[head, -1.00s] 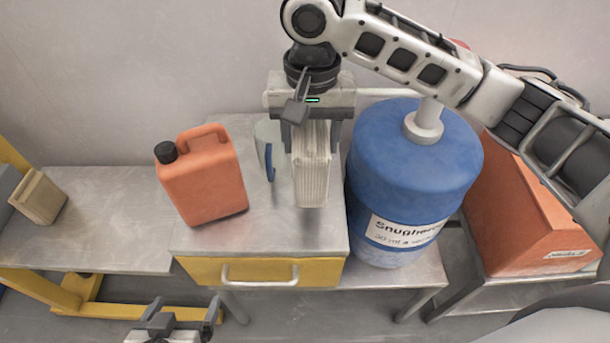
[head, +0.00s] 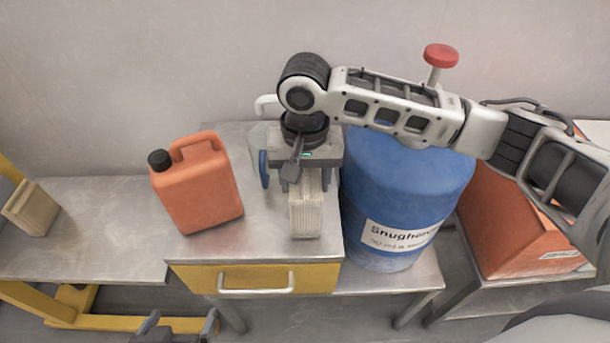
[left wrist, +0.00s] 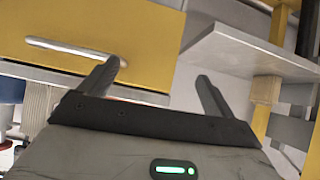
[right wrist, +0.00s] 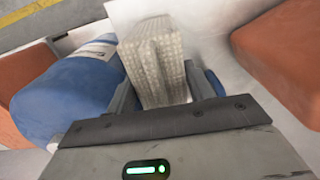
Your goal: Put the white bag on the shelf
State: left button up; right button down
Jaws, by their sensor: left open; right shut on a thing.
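A pale ribbed block-shaped bag (head: 307,218), the white bag, hangs upright in my right gripper (head: 305,180), over the metal top of the drawer cabinet. I cannot tell whether its bottom touches that top. In the right wrist view the bag (right wrist: 155,62) sits between the shut fingers. My left gripper (head: 180,328) is at the bottom edge of the head view, in front of the cabinet. In the left wrist view it is open and empty (left wrist: 155,88). A low metal surface (head: 95,235) lies left of the cabinet; I cannot tell if it is the shelf.
An orange jug (head: 197,192) stands left of the bag on the cabinet top (head: 262,235). A blue-handled container (head: 263,168) is partly hidden behind my gripper. A large blue barrel (head: 400,195) stands close on the right. A tan block (head: 32,208) sits far left.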

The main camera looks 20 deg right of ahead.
jog(key=c, duration=0.6)
grip_release()
jog(key=shift+r, duration=0.1)
notch_tip(320, 180, up, 12)
jog(key=shift+r, duration=0.1)
